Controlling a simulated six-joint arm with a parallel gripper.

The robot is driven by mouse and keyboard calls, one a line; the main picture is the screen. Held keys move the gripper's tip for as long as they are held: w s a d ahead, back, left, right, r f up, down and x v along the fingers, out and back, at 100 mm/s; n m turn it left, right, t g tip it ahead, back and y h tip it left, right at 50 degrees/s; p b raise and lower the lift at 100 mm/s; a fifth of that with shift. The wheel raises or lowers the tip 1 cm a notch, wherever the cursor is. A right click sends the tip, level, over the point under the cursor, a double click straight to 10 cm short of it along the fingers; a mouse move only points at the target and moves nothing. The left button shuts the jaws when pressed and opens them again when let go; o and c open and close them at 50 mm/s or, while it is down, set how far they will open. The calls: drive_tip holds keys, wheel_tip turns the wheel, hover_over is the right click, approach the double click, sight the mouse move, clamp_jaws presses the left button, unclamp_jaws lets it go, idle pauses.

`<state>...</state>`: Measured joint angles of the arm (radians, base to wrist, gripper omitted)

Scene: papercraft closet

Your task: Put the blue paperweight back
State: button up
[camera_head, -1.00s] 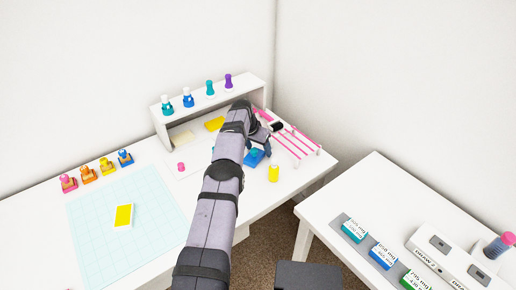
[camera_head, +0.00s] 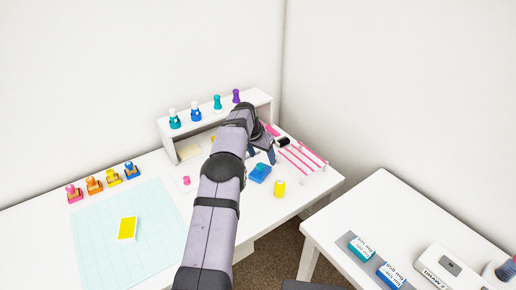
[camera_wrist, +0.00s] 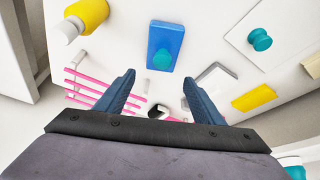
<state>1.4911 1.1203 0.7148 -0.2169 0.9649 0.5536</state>
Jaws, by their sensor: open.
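The blue paperweight, a blue block (camera_head: 260,173) with a rounded knob on top, lies on the white desk, in front of my gripper (camera_head: 262,156) in the head view. In the wrist view the block (camera_wrist: 176,48) lies just beyond my fingertips (camera_wrist: 160,80), apart from them as far as I can tell. My gripper is open, with nothing between the fingers.
A pink-striped rack (camera_head: 303,158) is at the right, a white shelf (camera_head: 262,97) with several bottles behind. A pink item (camera_head: 186,180) and cutting mat (camera_head: 125,240) lie left. A teal knob (camera_wrist: 260,39) shows in the wrist view.

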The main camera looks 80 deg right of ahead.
sight(257, 173)
drive_tip(key=v, duration=0.6)
drive_tip(key=shift+r+b, duration=0.2)
drive_tip(key=shift+b, duration=0.25)
drive_tip(key=w+a+n+t, duration=0.1)
drive_tip(key=w+a+n, duration=0.3)
drive_tip(key=w, duration=0.6)
drive_tip(key=w+a+n+t, duration=0.1)
drive_tip(key=w+a, duration=0.6)
drive_tip(key=w, duration=0.2)
drive_tip(key=w+a+n+y, duration=0.1)
drive_tip(key=w+a+n, duration=0.2)
drive_tip(key=w+a, duration=0.45)
drive_tip(key=w+a+n+y, duration=0.1)
drive_tip(key=w+a+n, duration=0.3)
drive_tip(key=a, duration=0.7)
drive_tip(key=w+a+f+n+y, duration=0.1)
drive_tip(key=a+n, duration=0.3)
drive_tip(key=a, duration=1.6)
drive_tip(key=s+a+f+n, duration=0.2)
drive_tip(key=s+a+n, duration=0.1)
drive_tip(key=s+a, duration=0.2)
drive_tip(key=s+a+f+n+y, duration=0.1)
drive_tip(key=s+a+f+n, duration=0.1)
drive_tip(key=s+a, duration=0.4)
drive_tip(key=a+n, duration=0.1)
drive_tip(key=a, duration=0.3)
drive_tip(key=shift+s+a, duration=0.15)
drive_tip(key=shift+a, duration=0.1)
